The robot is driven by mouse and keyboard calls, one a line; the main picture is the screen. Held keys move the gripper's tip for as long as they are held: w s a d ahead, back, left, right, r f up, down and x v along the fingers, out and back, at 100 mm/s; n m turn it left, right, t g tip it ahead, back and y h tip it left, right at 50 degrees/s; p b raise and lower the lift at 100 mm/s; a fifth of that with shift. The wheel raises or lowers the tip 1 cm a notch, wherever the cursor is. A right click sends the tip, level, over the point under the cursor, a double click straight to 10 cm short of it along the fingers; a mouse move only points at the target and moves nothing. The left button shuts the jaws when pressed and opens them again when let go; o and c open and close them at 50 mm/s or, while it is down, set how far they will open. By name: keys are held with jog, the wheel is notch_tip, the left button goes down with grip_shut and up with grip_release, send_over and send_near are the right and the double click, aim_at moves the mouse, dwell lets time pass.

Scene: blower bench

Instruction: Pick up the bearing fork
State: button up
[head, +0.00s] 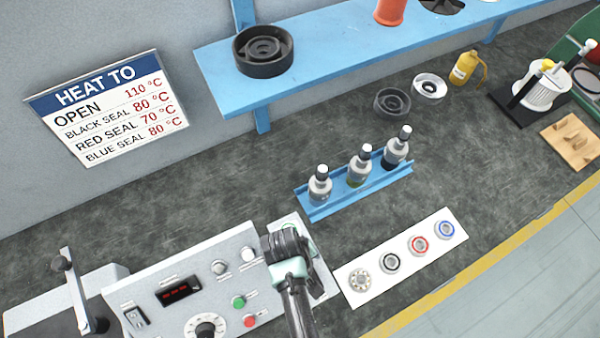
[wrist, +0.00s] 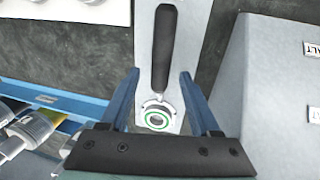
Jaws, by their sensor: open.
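The bearing fork (wrist: 163,45) has a long black handle and a small metal fork end. In the wrist view it lies on a pale grey plate (wrist: 196,20), with its fork end at a green-ringed bearing (wrist: 157,119). My gripper (wrist: 159,76) is open, its two blue fingers apart on either side of the fork in the picture. No contact shows, and I cannot tell the height between them. In the head view my gripper (head: 287,245) is over the plate (head: 322,285) and hides most or all of the fork.
A control box (head: 195,285) stands close left of the plate in the head view. A white strip (head: 372,275) with several bearings lies to the right. A blue rack (head: 318,208) with three bottles stands behind. A blue shelf (head: 330,55) overhangs the back.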

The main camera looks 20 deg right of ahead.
jog(key=shift+f, duration=0.1)
grip_shut()
dwell(0.3)
dwell(0.4)
notch_tip(320, 180, up, 10)
dwell(0.5)
